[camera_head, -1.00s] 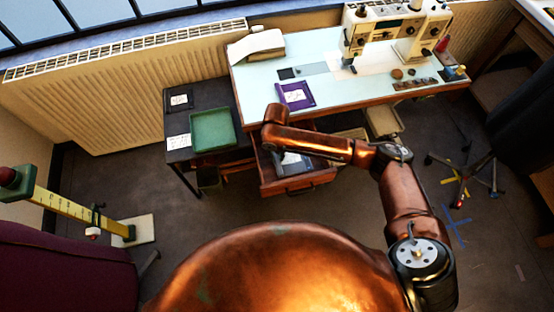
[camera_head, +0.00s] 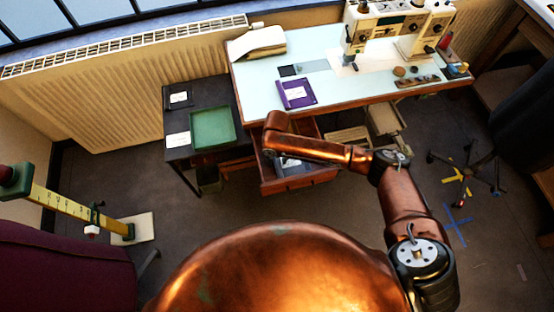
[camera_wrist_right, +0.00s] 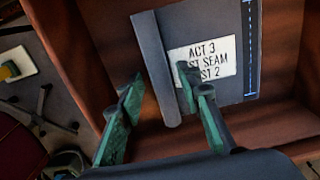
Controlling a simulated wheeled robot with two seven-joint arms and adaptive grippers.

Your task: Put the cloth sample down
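The cloth sample (camera_wrist_right: 242,40) is a flat dark grey piece with a white label reading "ACT 3 … SEAM …ST 2" and a blue dashed line. It lies in the open wooden drawer, and part of it shows in the head view (camera_head: 290,164). A long grey strip (camera_wrist_right: 154,65) stands up along its left side. My right gripper (camera_wrist_right: 160,80) has green fingers, apart, one on each side of this strip, with gaps visible. In the head view my right wrist points down over the drawer and the fingertips are hidden. My left gripper is out of view.
The drawer (camera_head: 298,184) sits under a pale-topped table (camera_head: 340,80) bearing a sewing machine (camera_head: 400,25) and a purple labelled sample (camera_head: 297,94). A black side table (camera_head: 178,118) with a green tray (camera_head: 212,128) stands left. A wheeled chair base (camera_head: 465,172) is at right.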

